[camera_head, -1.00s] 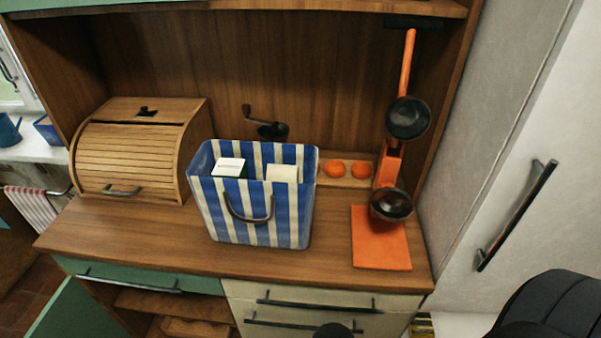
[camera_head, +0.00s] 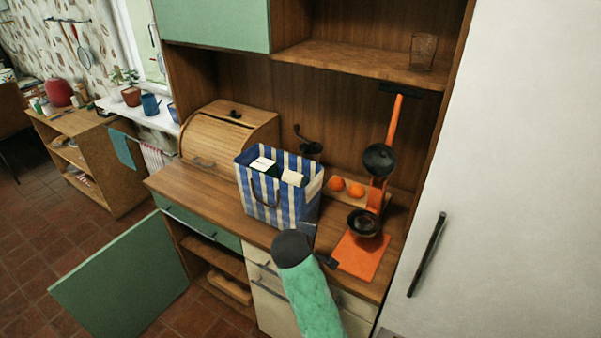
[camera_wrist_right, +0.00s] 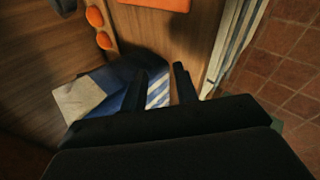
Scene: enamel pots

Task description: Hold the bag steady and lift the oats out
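The blue-and-white striped bag (camera_head: 268,205) stands upright on the wooden counter. A dark box with a white top (camera_head: 262,164) and a cream-topped item (camera_head: 293,178) stick up inside it; I cannot tell which is the oats. My right arm reaches up from the bottom of the head view, and its dark wrist hides most of the gripper. In the right wrist view my right gripper (camera_wrist_right: 160,76) has its fingers apart, with the striped bag (camera_wrist_right: 158,92) showing between and beyond them. Whether they touch it is unclear. My left gripper is not in view.
The orange juicer (camera_head: 375,195) stands right of the bag, with two oranges (camera_head: 345,187) behind on a board. A wooden bread bin (camera_head: 225,140) is at left and a grinder (camera_head: 310,148) behind. A green cabinet door (camera_head: 120,280) hangs open below.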

